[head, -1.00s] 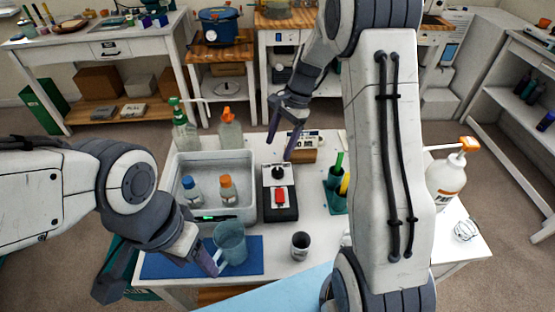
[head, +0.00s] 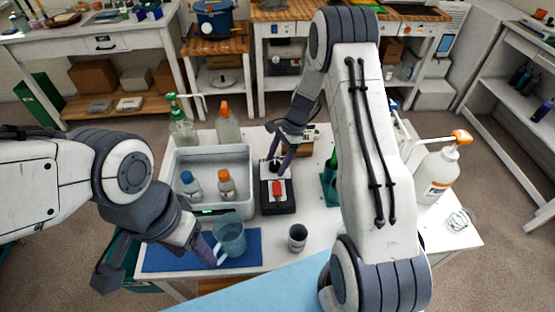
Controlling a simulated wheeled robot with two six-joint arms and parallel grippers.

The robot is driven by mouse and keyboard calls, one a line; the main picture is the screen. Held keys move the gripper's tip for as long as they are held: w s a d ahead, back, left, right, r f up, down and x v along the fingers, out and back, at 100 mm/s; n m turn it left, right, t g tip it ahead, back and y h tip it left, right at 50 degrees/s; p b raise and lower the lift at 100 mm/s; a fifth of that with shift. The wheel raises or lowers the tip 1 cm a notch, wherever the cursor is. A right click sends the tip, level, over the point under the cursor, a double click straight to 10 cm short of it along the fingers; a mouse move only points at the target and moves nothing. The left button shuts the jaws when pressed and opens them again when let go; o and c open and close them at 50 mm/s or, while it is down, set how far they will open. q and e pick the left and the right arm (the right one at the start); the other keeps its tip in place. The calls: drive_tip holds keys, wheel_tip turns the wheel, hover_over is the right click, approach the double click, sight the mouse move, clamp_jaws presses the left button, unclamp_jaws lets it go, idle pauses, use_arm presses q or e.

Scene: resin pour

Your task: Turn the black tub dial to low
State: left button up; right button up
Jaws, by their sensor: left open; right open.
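The control box (head: 278,197) is black and white with a red switch (head: 278,188). It stands right of the white tub (head: 249,165). The black dial (head: 275,166) sits at the box's far end and is partly hidden by my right gripper. My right gripper (head: 280,165) is open and points down, its purple fingers on either side of the dial; I cannot tell whether they touch it. The dial's setting is too small to read. My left gripper (head: 207,251) is open beside the handle of the blue pitcher (head: 231,238), over the blue mat (head: 246,250).
The tub holds a blue-capped bottle (head: 191,187) and an orange-capped bottle (head: 226,185). A small dark cup (head: 298,238) stands in front of the box. A green holder (head: 328,186) is to its right, partly behind my arm. A pump bottle (head: 438,170) stands far right.

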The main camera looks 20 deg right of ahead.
clamp_jaws()
drive_tip(key=shift+n, duration=0.4)
drive_tip(key=n+g, duration=0.1)
drive_tip(key=n, duration=0.2)
drive_tip(key=shift+w+n+g+h, duration=0.15)
drive_tip(key=shift+n+g+h, duration=0.25)
drive_tip(key=n, duration=0.2)
drive_tip(key=n+g+h, duration=0.1)
drive_tip(key=n, duration=0.2)
drive_tip(key=shift+w+a, duration=0.15)
drive_tip(key=shift+n, duration=0.3)
unclamp_jaws()
